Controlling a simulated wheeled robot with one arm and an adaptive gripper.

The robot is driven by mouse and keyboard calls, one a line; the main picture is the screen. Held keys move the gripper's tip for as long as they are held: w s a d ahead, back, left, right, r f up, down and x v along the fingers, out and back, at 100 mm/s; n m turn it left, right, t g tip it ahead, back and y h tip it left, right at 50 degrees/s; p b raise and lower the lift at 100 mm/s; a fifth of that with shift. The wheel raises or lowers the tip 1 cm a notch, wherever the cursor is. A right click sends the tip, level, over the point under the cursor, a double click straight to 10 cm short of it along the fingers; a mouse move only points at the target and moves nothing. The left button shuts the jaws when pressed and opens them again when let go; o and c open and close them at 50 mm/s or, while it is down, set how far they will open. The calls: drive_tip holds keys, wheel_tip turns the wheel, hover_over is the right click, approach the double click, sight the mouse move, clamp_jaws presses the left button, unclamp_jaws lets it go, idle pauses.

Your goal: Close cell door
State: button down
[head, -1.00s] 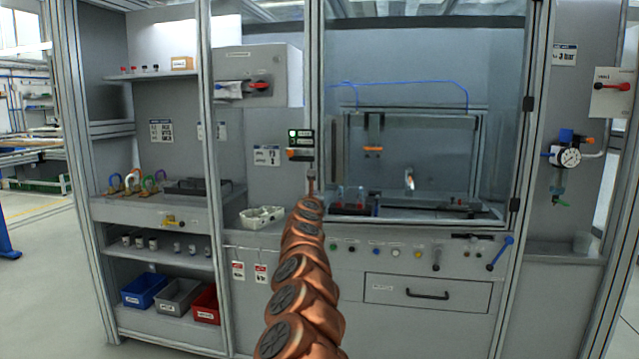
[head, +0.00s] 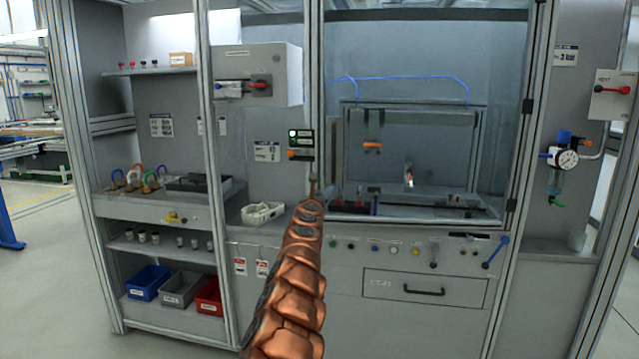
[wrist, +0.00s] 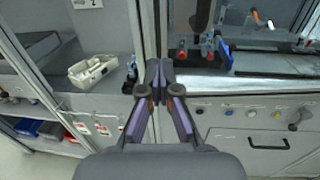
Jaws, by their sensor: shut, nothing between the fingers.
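The cell door (head: 440,75) is a clear panel in a grey metal frame at the centre right of the head view, with black hinges on its right side. It looks in line with the cell front; I cannot tell whether a small gap is left at its left edge. My gripper (head: 313,182) is in front of the upright at the door's left edge, below the small green and orange switch box (head: 301,145). In the wrist view my gripper (wrist: 160,68) is shut and empty, its fingertips against or just before the upright (wrist: 150,30). Contact is unclear.
A control panel with buttons and a blue lever (head: 495,252) lies below the door, above a drawer (head: 425,290). To the left are shelves with a white tray (head: 262,213) and blue, grey and red bins (head: 148,282). A pressure gauge (head: 567,159) hangs at right.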

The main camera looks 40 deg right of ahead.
sight(321, 184)
drive_tip(key=shift+p+x, duration=1.9)
drive_tip(key=shift+x, duration=1.75)
drive_tip(key=shift+d+r, duration=0.2)
drive_tip(key=shift+d, duration=0.1)
drive_tip(key=shift+w+d+f+p, duration=0.15)
drive_tip(key=shift+w+d+p, duration=0.3)
drive_tip(key=shift+p, duration=0.25)
drive_tip(key=shift+w, duration=0.1)
drive_tip(key=shift+d, duration=0.1)
